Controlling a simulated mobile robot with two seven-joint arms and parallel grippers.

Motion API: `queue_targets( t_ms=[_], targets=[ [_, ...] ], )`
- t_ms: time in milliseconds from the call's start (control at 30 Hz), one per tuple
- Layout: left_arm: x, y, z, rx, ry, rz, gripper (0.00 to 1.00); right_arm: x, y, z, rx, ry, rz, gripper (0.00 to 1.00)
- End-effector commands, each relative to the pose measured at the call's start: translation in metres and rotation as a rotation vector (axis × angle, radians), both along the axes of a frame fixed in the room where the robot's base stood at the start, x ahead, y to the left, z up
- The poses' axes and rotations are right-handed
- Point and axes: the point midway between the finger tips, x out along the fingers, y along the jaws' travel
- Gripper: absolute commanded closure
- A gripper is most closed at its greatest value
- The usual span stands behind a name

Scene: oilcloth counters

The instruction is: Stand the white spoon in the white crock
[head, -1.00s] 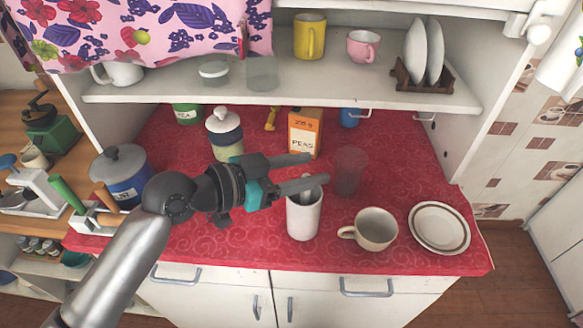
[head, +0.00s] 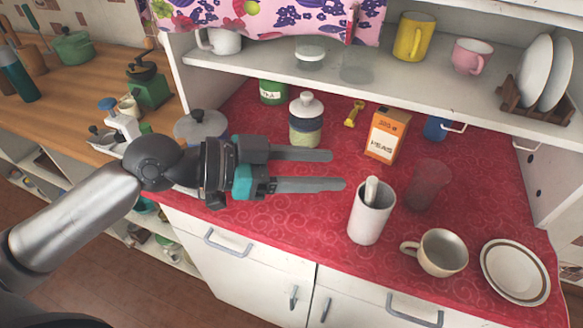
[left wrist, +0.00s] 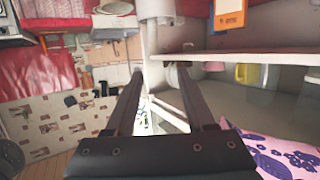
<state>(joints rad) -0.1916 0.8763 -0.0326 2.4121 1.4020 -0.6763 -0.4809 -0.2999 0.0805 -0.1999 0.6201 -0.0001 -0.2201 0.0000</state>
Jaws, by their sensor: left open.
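The white crock (head: 367,222) stands upright on the red oilcloth counter, right of the gripper. A pale handle, which looks like the white spoon (head: 371,189), sticks up out of its mouth, leaning slightly; its lower part is hidden inside the crock. My left gripper (head: 337,170) is open and empty, its fingers pointing right, a little left of the crock and apart from the spoon. In the left wrist view the two spread fingers (left wrist: 160,72) show with nothing held between them. My right gripper is not in view.
A translucent tumbler (head: 427,186) stands close to the right of the crock, with a cup (head: 436,252) and a plate (head: 515,271) beyond. An orange peas box (head: 386,136) and a lidded jar (head: 306,122) stand behind. A shelf (head: 420,88) overhangs the back.

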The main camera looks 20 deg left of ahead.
Motion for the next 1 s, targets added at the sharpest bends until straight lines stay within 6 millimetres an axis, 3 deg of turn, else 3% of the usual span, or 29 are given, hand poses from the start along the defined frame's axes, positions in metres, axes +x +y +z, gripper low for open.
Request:
queue_targets(
  t_ms=[400,1000],
  targets=[
    [-0.019,0.028,0.008,0.0,0.003,0.0,0.46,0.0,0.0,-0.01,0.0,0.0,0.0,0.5],
    [-0.022,0.032,0.011,0.0,0.0,-0.002,0.46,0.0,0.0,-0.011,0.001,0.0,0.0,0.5]
  ],
)
